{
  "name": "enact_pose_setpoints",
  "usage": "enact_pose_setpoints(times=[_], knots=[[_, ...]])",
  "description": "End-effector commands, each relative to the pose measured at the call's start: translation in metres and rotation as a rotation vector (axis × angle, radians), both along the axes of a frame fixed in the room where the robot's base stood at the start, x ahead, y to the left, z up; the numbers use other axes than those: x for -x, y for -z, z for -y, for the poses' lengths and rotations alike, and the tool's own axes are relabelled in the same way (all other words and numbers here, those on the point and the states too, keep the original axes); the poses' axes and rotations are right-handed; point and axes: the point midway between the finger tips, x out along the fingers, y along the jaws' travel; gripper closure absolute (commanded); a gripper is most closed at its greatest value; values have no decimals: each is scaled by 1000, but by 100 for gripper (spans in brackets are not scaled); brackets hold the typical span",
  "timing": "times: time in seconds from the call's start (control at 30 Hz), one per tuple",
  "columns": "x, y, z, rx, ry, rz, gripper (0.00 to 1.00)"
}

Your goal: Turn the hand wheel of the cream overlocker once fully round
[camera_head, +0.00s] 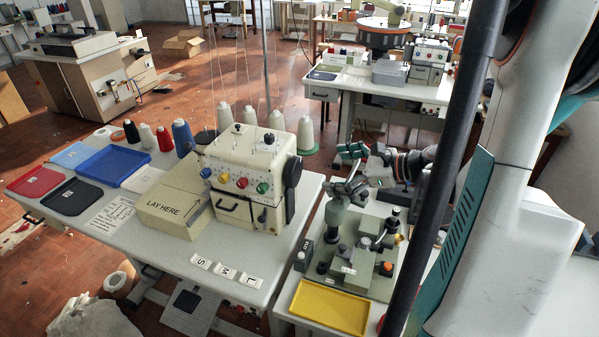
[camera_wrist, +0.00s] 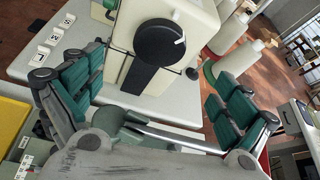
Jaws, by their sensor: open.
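The cream overlocker (camera_head: 240,185) stands on a white table, with coloured dials on its front. Its black hand wheel (camera_head: 293,172) is on its right side. In the wrist view the hand wheel (camera_wrist: 160,43) faces me as a dark disc with a white mark near its right edge. A black strip runs down the machine below it. My gripper (camera_head: 352,168) is to the right of the wheel, apart from it. In the wrist view my gripper (camera_wrist: 150,92) is open and empty, its green-padded fingers wide to either side, the wheel ahead between them.
A "LAY HERE" box (camera_head: 172,208) adjoins the overlocker's left. Thread cones (camera_head: 305,135) stand behind it. S, M, L labels (camera_head: 225,270) lie in front. A green fixture plate (camera_head: 350,262) and yellow tray (camera_head: 330,307) are on the table below my gripper.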

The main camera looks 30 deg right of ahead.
Motion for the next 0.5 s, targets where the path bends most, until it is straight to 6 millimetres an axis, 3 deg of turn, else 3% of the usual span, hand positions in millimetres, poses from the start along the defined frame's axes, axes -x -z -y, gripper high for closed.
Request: enact_pose_setpoints(times=[0.5], knots=[[-75, 38, -47, -1, -3, 0, 4]])
